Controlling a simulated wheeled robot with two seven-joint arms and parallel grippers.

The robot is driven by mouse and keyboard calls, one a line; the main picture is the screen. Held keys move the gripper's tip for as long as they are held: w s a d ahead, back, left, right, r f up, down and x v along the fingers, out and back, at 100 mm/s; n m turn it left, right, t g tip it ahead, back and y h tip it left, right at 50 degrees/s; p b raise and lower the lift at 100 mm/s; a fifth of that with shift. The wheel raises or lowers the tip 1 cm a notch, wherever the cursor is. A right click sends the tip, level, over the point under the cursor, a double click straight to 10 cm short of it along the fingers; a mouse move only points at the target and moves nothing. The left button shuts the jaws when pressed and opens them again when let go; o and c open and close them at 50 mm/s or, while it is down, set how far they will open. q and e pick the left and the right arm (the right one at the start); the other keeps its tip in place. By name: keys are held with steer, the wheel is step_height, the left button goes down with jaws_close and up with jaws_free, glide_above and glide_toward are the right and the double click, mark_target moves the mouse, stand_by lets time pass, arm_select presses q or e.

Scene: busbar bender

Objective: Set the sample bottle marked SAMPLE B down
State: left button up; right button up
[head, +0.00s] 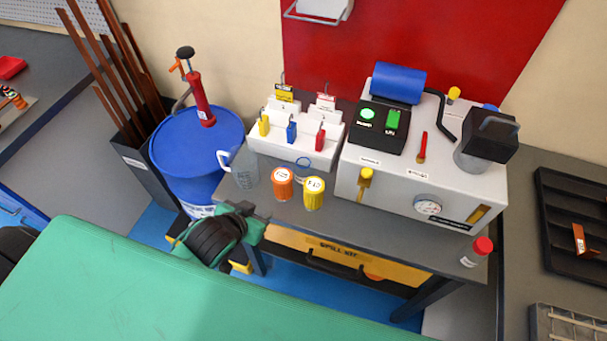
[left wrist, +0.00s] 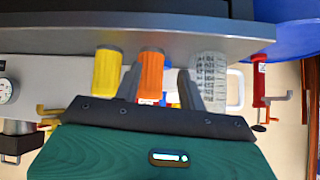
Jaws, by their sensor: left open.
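No marking SAMPLE B can be read. A small bottle with a red cap (head: 477,251) stands upright at the front right corner of the grey bench (head: 385,222). An orange container (head: 283,184) and a yellow container (head: 313,194) with pale, unreadable top labels stand side by side near its front edge. My left gripper (head: 259,214) is open at the bench's front left. In the left wrist view, the orange container (left wrist: 151,72) shows between its spread fingers (left wrist: 160,75), and the yellow one (left wrist: 107,73) beside them. My right gripper is not in view.
A clear measuring jug (head: 243,168) stands left of the containers. Behind are a white lockout rack (head: 294,149) and the grey bender machine (head: 385,192). A blue drum (head: 222,128) with a red pump is at left. The bench front between the yellow container and red-capped bottle is clear.

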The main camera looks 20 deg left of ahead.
arm_select(q)
steer(key=w+d+r+m+t+h, duration=0.1)
steer(key=w+d+r+t+h, duration=0.2)
steer(key=r, duration=0.4)
steer(key=p, duration=0.1)
glide_toward(306, 158)
steer(key=shift+d+x, duration=0.2)
steer(key=shift+x, duration=0.75)
steer(key=p+x, duration=0.1)
steer(key=x, duration=0.3)
steer(key=shift+w+p, duration=0.2)
steer(key=shift+p, duration=0.2)
steer(key=shift+w+f, duration=0.25)
steer(key=shift+f, duration=0.05)
jaws_close()
